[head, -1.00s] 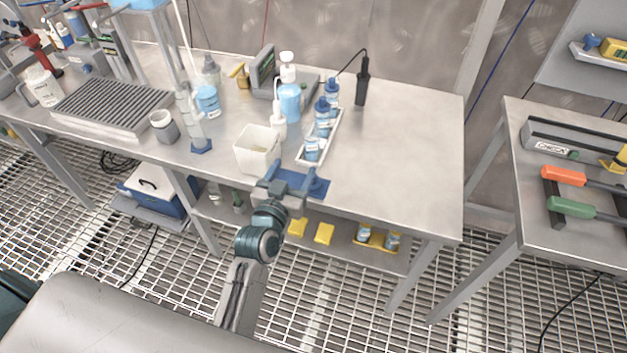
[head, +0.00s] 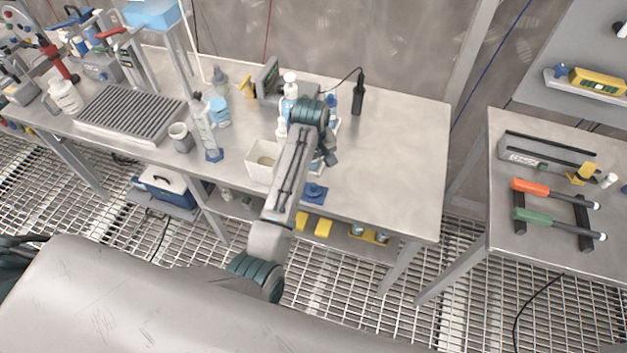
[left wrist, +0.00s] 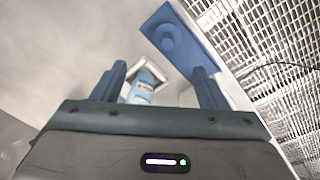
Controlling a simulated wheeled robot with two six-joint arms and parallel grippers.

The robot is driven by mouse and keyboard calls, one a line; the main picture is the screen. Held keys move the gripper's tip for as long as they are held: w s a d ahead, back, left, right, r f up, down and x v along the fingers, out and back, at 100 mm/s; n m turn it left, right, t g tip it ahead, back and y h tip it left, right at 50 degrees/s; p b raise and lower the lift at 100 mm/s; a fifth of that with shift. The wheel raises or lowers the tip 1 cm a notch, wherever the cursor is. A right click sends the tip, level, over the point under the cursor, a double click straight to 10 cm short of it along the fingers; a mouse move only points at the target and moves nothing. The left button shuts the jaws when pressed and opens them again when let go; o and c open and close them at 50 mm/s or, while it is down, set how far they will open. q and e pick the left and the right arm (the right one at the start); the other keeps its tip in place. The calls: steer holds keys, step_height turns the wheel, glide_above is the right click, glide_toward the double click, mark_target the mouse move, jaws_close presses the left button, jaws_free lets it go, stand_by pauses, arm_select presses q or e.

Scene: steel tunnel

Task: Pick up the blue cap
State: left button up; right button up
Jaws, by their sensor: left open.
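The blue cap (head: 314,189) is a small round piece on a flat blue mat (head: 306,198) at the front edge of the steel table. In the left wrist view the cap (left wrist: 168,38) is at the top, on the blue mat (left wrist: 193,32), beyond the fingertips. My left gripper (left wrist: 162,76) is open and empty, and the cap is not between its fingers. A blue-and-white labelled bottle (left wrist: 143,86) shows below, between the fingers. In the head view my left gripper (head: 328,160) is over the bottle tray, behind the mat, and partly hidden by its arm.
A white square container (head: 262,172) stands left of the mat. A blue-tinted bottle (head: 287,100) stands behind the arm, which hides most of the bottle tray. A black probe on a stand (head: 358,95) is behind right. The table's right part (head: 400,150) is clear.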

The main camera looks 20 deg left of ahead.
mark_target(313, 185)
arm_select(q)
steer(key=shift+n+g, duration=0.3)
steer(key=shift+g, duration=0.1)
steer(key=f, duration=0.1)
steer(key=f+p, duration=0.1)
steer(key=f, duration=0.1)
steer(key=f+p, duration=0.1)
steer(key=shift+s+a+f, duration=0.1)
steer(key=shift+s+f, duration=0.05)
steer(key=shift+s, duration=0.1)
steer(key=shift+f, duration=0.25)
step_height(313, 185, down, 4)
steer(key=shift+p, duration=1.15)
steer(key=shift+f, duration=0.35)
steer(key=shift+c, duration=0.2)
steer(key=c, duration=1)
